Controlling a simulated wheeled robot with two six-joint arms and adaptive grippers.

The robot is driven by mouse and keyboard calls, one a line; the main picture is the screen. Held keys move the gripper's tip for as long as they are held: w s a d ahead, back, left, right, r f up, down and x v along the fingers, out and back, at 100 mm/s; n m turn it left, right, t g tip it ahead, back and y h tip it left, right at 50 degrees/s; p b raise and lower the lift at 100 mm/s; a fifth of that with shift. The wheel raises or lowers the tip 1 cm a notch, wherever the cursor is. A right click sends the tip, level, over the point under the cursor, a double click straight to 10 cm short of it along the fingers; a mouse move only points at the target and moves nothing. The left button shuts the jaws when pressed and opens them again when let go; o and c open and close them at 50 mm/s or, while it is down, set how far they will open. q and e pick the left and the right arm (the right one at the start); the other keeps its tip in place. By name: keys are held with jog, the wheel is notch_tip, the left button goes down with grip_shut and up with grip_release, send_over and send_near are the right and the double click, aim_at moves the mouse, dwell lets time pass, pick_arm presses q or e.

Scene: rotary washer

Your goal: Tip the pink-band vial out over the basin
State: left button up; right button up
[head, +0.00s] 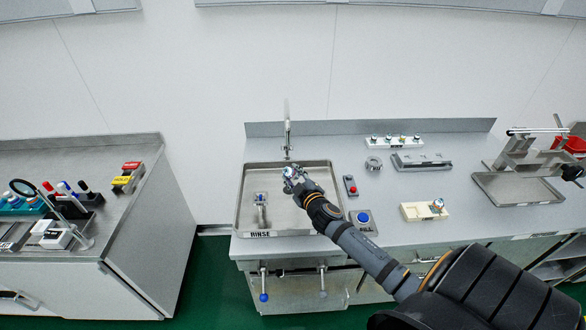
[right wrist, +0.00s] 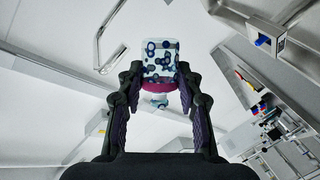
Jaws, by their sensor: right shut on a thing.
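The pink-band vial (right wrist: 161,62) is clear with dark blue spots. Its pink band (right wrist: 157,87) and a narrower white and teal end show between my fingers in the right wrist view. My right gripper (head: 294,178) is shut on the vial and holds it over the right part of the basin (head: 239,212), a shallow metal tray labelled RINSE. In the head view the vial is small and partly hidden by the fingers, so its exact tilt cannot be told. My left gripper is not in view.
A tap (head: 287,135) rises behind the basin. A red-button box (head: 350,186) and a blue-button box (head: 363,220) stand right of it. A cream holder (head: 424,210) with a vial is farther right. A rack (head: 394,142) stands behind. A gap separates the left bench (head: 120,220).

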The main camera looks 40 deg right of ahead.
jog(key=shift+r+m+g+y+p, duration=0.3)
jog(key=shift+m+p, duration=0.3)
jog(key=shift+p, duration=0.9)
jog(key=shift+r+m+g+y+p, duration=0.25)
jog(key=shift+m+g+p, duration=0.25)
jog(key=shift+p, duration=0.95)
jog(key=shift+f+m, duration=0.2)
jog(key=shift+m, duration=0.2)
jog(key=shift+r+m+g+y, duration=0.15)
jog(key=shift+m+g+y, duration=0.15)
jog(key=shift+m+y, duration=0.65)
jog(key=shift+d+m+b, duration=0.1)
jog(key=shift+m+b, duration=0.35)
notch_tip(320, 180, down, 13)
jog(key=b, duration=1.3)
jog(key=shift+r, duration=0.25)
